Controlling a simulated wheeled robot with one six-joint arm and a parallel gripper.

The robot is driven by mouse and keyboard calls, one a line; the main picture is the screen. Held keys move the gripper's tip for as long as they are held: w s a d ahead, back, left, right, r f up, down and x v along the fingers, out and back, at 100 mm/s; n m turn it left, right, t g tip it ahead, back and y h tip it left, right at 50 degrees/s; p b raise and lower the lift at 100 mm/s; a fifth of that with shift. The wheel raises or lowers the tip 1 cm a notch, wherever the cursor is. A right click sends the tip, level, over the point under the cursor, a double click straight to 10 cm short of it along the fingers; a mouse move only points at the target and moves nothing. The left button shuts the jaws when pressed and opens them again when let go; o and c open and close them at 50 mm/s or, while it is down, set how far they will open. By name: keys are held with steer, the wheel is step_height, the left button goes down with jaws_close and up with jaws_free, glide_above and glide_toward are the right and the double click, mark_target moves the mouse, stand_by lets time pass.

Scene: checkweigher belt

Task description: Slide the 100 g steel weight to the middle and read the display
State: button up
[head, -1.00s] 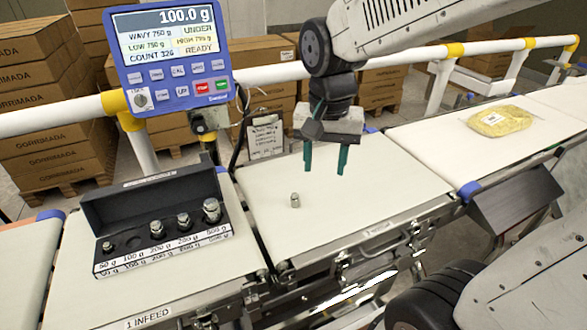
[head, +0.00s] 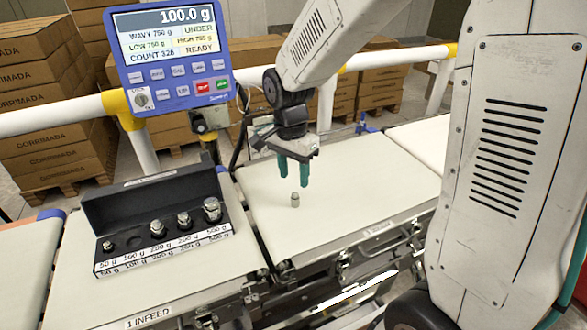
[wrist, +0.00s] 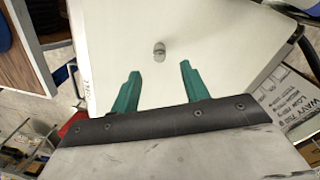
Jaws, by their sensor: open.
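The small steel weight (head: 295,199) stands upright on the middle belt (head: 345,222), nearer its left edge and front than its centre. In the wrist view the weight (wrist: 159,51) lies ahead of the fingertips, between their lines and apart from both. My gripper (head: 294,172) is open and empty, its green fingers pointing down above and behind the weight. It also shows in the wrist view (wrist: 160,68). The blue display (head: 170,55) at upper left reads 100.0 g, with UNDER and READY beside it.
A black weight case (head: 155,222) with several weights and one empty-looking place sits on the infeed belt (head: 90,290) at left. A white rail (head: 55,120) runs behind the belts, with stacked cartons (head: 45,95) beyond. The belt right of the weight is clear.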

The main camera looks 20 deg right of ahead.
mark_target(295, 194)
steer(key=f, duration=0.7)
steer(key=shift+s+d, duration=0.15)
steer(key=shift+s, duration=0.05)
jaws_close()
